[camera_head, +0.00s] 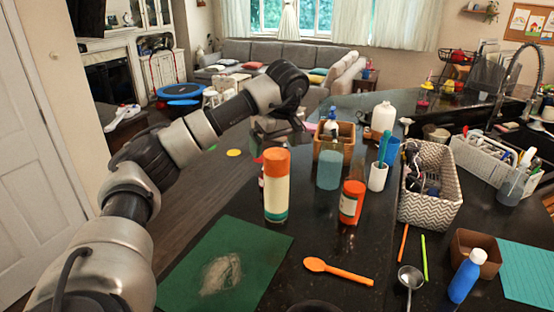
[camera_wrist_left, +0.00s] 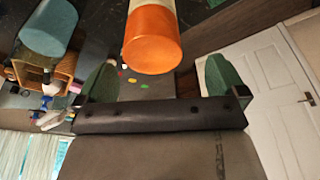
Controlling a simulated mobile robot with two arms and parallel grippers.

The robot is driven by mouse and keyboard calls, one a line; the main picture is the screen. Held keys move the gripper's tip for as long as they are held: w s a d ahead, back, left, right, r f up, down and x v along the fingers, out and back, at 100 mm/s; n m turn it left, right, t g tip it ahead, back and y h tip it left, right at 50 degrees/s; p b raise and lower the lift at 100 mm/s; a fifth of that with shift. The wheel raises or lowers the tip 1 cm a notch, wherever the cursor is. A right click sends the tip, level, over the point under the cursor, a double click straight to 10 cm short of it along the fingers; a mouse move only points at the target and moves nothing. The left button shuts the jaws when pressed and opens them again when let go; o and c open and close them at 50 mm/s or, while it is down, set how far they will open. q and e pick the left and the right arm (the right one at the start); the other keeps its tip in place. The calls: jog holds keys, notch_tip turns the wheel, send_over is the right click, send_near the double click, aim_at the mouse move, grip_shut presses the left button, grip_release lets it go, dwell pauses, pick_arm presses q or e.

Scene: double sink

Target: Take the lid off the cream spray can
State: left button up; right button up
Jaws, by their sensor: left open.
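The cream spray can (camera_head: 276,196) stands upright on the dark counter, with a teal band at its base. Its orange lid (camera_head: 276,161) is on top. The can (camera_wrist_left: 150,6) and lid (camera_wrist_left: 153,42) also show upside down in the left wrist view. My left gripper (camera_head: 277,138) is behind the lid in the head view, its fingertips partly hidden by it. In the left wrist view my left gripper (camera_wrist_left: 160,78) is open and empty, with green pads apart on either side of the lid's line. My right gripper is not in view.
An orange jar (camera_head: 351,203) and a blue-green bottle (camera_head: 328,170) stand right of the can. A wooden caddy (camera_head: 335,141) is behind. A green mat (camera_head: 190,285) and orange spoon (camera_head: 338,271) lie in front. A patterned basket (camera_head: 430,210) is farther right.

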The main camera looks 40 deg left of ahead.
aim_at(277, 153)
pick_arm(q)
jog(key=shift+w+f, duration=0.15)
jog(key=shift+f, duration=0.15)
jog(key=p+x, duration=0.3)
jog(key=x, duration=0.1)
jog(key=shift+w+d, duration=0.1)
jog(key=shift+w, duration=0.1)
jog(key=shift+f, duration=0.55)
jog(key=shift+c, duration=0.2)
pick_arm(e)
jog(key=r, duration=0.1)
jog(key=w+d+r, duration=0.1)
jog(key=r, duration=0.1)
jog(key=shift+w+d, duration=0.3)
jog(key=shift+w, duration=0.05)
pick_arm(q)
jog(key=c, duration=0.7)
jog(key=shift+c, duration=1.1)
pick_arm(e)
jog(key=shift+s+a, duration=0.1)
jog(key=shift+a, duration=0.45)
